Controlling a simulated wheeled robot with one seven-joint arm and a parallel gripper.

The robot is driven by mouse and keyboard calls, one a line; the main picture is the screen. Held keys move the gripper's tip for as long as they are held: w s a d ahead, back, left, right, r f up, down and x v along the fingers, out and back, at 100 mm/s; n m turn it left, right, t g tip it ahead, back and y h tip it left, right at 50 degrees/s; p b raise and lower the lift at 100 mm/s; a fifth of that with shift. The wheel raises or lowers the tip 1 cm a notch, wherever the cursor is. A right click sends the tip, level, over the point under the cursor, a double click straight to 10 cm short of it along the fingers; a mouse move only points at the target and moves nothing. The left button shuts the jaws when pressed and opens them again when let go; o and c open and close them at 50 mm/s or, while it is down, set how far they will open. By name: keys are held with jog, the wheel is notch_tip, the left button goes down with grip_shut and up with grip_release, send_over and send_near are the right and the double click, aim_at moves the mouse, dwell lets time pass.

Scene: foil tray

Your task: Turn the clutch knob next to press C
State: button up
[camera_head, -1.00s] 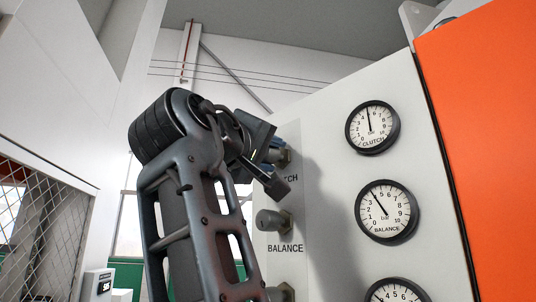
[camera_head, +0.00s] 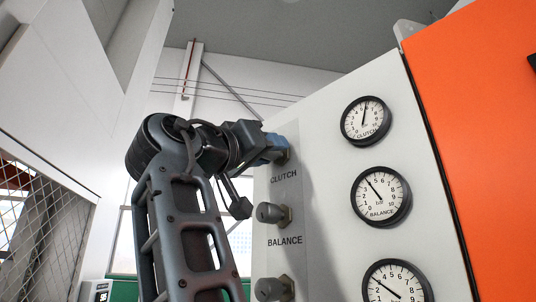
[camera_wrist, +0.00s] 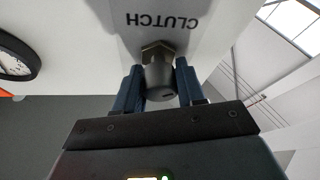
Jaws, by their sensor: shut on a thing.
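The clutch knob (camera_wrist: 160,82) is a dark grey cylinder on a brass-coloured hex base, beside the "CLUTCH" label in the wrist view. My gripper (camera_wrist: 159,90) has its two blue fingers on either side of it, shut on it. In the head view my gripper (camera_head: 274,148) reaches the panel (camera_head: 330,215) from the left at the top knob and mostly covers it. The clutch gauge (camera_head: 366,121) is at the upper right of the knob, its needle pointing nearly straight up, near 5 to 6.
The balance knob (camera_head: 272,214) is below the clutch knob, with another knob (camera_head: 272,289) lower down. The balance gauge (camera_head: 381,196) and a third gauge (camera_head: 397,284) are on the panel. An orange panel (camera_head: 475,130) stands at right and a mesh fence (camera_head: 45,240) at left.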

jog(key=shift+m, duration=0.3)
jog(key=o, duration=1)
jog(key=shift+c, duration=0.2)
jog(key=b+v, duration=0.2)
jog(key=v, duration=0.6)
jog(key=shift+w, duration=0.1)
dwell(1.7)
